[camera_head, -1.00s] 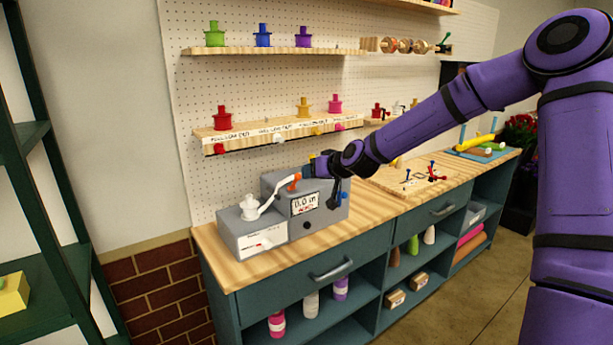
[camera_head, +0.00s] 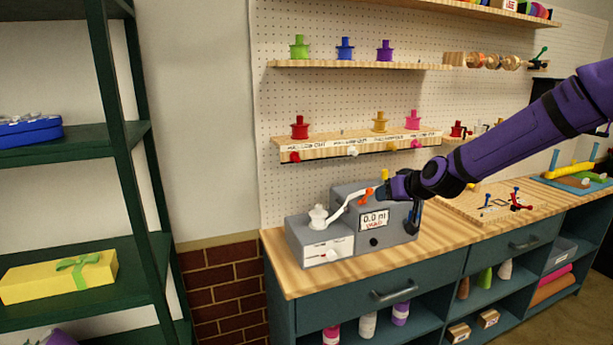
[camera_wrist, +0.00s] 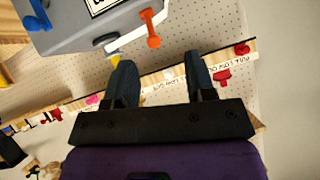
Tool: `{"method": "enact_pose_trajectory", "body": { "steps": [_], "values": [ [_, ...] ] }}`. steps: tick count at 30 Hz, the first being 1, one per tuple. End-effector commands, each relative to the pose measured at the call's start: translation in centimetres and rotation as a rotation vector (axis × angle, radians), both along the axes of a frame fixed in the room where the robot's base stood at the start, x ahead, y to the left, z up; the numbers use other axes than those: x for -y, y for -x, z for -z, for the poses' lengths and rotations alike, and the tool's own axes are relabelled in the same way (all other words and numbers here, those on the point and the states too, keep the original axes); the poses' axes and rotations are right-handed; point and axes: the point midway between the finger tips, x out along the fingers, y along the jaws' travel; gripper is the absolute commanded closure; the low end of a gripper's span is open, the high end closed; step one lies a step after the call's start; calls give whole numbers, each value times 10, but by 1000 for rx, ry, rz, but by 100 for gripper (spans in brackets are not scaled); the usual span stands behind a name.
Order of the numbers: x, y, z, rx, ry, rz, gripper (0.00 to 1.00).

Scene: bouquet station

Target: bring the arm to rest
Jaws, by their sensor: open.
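My gripper (camera_wrist: 160,82) is open in the wrist view, with its two dark fingers apart and nothing between them. In the head view my gripper (camera_head: 386,192) is at the grey machine (camera_head: 322,243), close to the orange-tipped lever (camera_head: 366,196); whether it touches is hidden. The machine has a display reading about 0.0 and a white spool-like piece (camera_head: 318,216) on its left part. In the wrist view the machine (camera_wrist: 70,30) and the orange lever end (camera_wrist: 152,40) lie beyond the fingertips. My purple arm reaches in from the right.
The wooden counter (camera_head: 290,278) carries the machine and a tool board (camera_head: 470,207). A labelled shelf (camera_head: 340,145) with coloured spools hangs above on the pegboard. A green rack (camera_head: 75,300) with a yellow gift box (camera_head: 60,277) stands left. Bare wall lies between rack and pegboard.

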Motion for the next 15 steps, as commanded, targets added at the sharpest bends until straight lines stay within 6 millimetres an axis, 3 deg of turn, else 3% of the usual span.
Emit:
{"method": "enact_pose_trajectory", "body": {
  "steps": [6, 15],
  "values": [
    [-15, 48, -2, -125, 173, -46, 50],
    [-11, 121, -31, -258, 352, -19, 50]
  ]
}}
